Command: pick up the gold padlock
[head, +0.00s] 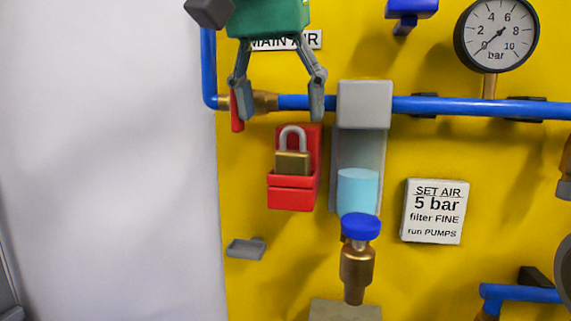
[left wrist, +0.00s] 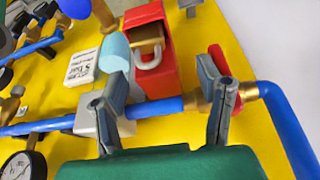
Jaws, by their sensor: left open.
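The gold padlock (head: 292,162) has a grey shackle and sits upright in a red holder (head: 291,198) on the yellow panel. In the left wrist view the padlock (left wrist: 147,45) appears upside down, in the red holder (left wrist: 158,80). My left gripper (head: 278,115) is open and empty, pointing down above the padlock and apart from it. In the left wrist view its two fingers (left wrist: 165,98) are spread, with the padlock beyond them. My right gripper is in neither view.
A blue pipe (head: 460,106) crosses behind the fingers, with a red valve handle (head: 237,112) by the left finger. A grey filter housing with a light blue bowl (head: 357,190) stands close right of the holder. A small grey bracket (head: 246,248) sits lower left.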

